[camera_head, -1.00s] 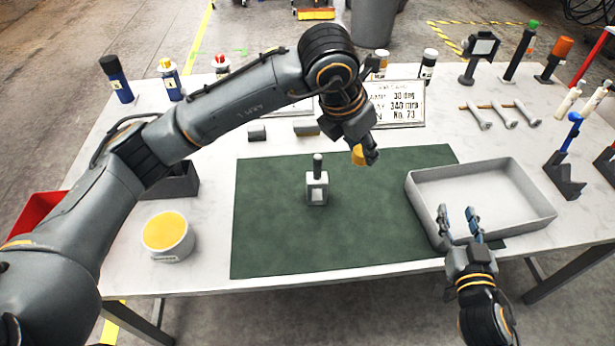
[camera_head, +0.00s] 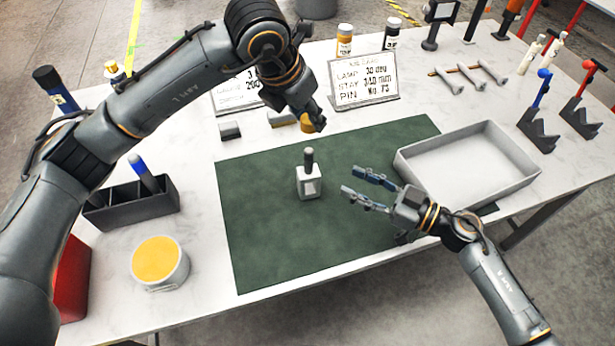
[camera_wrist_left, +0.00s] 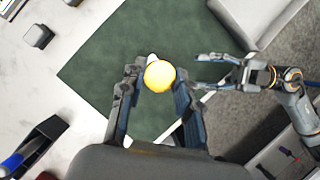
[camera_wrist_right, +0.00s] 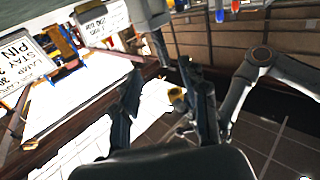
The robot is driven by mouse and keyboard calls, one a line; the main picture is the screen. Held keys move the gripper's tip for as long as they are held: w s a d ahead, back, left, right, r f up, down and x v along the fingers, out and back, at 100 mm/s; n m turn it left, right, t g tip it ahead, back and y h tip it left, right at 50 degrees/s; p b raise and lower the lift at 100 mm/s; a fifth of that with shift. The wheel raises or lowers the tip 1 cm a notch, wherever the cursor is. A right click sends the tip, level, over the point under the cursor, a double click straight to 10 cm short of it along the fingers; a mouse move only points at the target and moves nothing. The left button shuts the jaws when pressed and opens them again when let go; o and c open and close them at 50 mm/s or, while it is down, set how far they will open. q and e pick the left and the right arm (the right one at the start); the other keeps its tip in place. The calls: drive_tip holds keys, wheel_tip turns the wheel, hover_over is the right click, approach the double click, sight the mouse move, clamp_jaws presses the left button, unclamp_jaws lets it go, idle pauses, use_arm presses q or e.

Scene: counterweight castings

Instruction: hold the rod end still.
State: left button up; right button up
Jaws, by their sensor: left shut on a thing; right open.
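A small pale block with a dark upright rod (camera_head: 309,181), which appears to be the rod end, stands on the green mat (camera_head: 262,235). My left gripper (camera_head: 316,120) is above and behind it, shut on a yellow round-ended piece (camera_head: 307,123). In the left wrist view the yellow piece (camera_wrist_left: 159,76) sits between the fingers and hides most of a pale thing behind it. My right gripper (camera_head: 352,181) is open and empty over the mat, its fingers pointing left at the block, with a gap between. The right wrist view shows its spread fingers (camera_wrist_right: 163,92).
A grey tray (camera_head: 415,172) stands right of the mat, close to my right arm. A yellow-topped tub (camera_head: 160,262) and a dark divided box (camera_head: 130,207) are at left. Lettered signs (camera_head: 363,82) stand at the back. The mat's front left is clear.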

sight(308, 162)
drive_tip(key=x, duration=1.2)
drive_tip(key=shift+a, duration=0.1)
drive_tip(key=shift+c, duration=0.5)
clamp_jaws()
